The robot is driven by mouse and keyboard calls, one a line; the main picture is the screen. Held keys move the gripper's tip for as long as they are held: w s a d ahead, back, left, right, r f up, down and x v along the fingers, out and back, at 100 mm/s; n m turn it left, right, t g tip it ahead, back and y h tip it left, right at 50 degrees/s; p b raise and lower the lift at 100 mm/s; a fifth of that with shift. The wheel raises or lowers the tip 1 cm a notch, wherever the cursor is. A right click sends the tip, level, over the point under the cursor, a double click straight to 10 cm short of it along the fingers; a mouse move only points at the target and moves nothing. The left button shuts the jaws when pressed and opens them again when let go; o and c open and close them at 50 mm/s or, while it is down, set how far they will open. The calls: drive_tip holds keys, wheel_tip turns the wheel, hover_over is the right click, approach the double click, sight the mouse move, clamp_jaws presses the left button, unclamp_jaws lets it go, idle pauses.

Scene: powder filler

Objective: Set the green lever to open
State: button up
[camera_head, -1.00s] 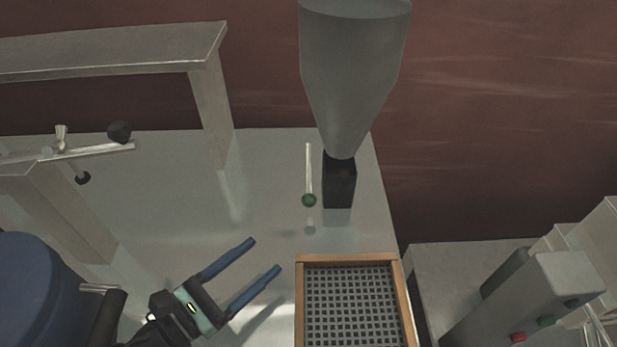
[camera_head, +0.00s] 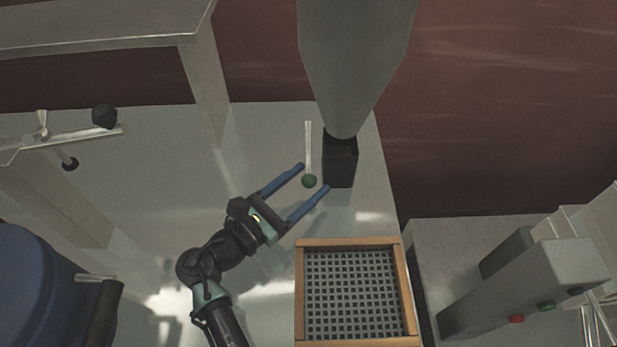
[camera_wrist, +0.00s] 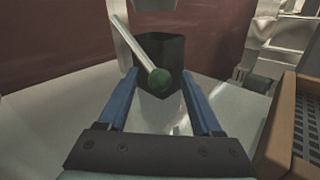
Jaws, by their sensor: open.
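The green lever is a thin metal rod with a green ball (camera_head: 309,181) at its lower end, hanging beside the black outlet block (camera_head: 341,162) under the grey hopper (camera_head: 356,60). In the wrist view the green ball (camera_wrist: 161,78) shows between my blue fingers, just beyond their tips, with the rod slanting up to the left. My gripper (camera_head: 315,178) is open, its two fingertips to either side of the ball. Nothing is held. Whether a finger touches the ball cannot be told.
A wood-framed tray with a grid (camera_head: 299,292) lies just in front of the hopper outlet. A grey control box with coloured buttons (camera_head: 535,285) stands at the right. A metal frame (camera_head: 205,85) and a black-knobbed bar (camera_head: 90,140) are at the left.

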drive_tip(key=shift+w+d, duration=0.45)
clamp_jaws()
idle(1.2)
